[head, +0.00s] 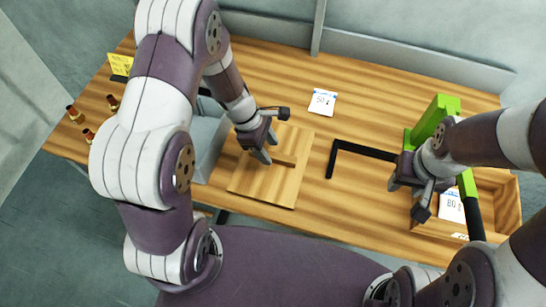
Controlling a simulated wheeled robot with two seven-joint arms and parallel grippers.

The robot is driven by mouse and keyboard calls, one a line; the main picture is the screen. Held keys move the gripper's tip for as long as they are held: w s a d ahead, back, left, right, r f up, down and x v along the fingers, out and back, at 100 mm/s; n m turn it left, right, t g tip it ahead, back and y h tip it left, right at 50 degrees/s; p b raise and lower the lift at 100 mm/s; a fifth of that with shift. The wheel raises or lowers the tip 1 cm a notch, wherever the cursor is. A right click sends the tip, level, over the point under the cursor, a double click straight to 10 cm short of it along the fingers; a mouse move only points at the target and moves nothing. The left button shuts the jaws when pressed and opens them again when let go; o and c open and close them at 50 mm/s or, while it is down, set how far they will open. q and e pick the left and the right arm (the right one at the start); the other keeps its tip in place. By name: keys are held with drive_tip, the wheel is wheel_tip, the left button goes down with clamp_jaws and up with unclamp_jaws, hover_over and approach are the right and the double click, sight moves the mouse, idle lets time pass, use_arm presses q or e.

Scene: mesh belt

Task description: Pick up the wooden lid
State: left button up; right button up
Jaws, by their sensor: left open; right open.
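The wooden lid (271,181) is a flat, light-brown square board with a raised wooden bar handle (285,160) across its middle. It lies on the wooden table left of centre. My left gripper (266,154) is open, with its fingers pointing down at the left end of the handle. I cannot tell whether the fingers touch the handle. My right gripper (409,199) is open and empty at the right, near the green-handled tool and the tray.
A white card (323,102) lies behind the lid. A black angled bar (360,150) lies to its right. Small dark-red items (73,113) and a yellow sign (120,64) stand at the left.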

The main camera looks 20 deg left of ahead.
use_arm(q)
drive_tip(key=shift+x, duration=1.2)
clamp_jaws()
drive_tip(key=shift+r, duration=0.1)
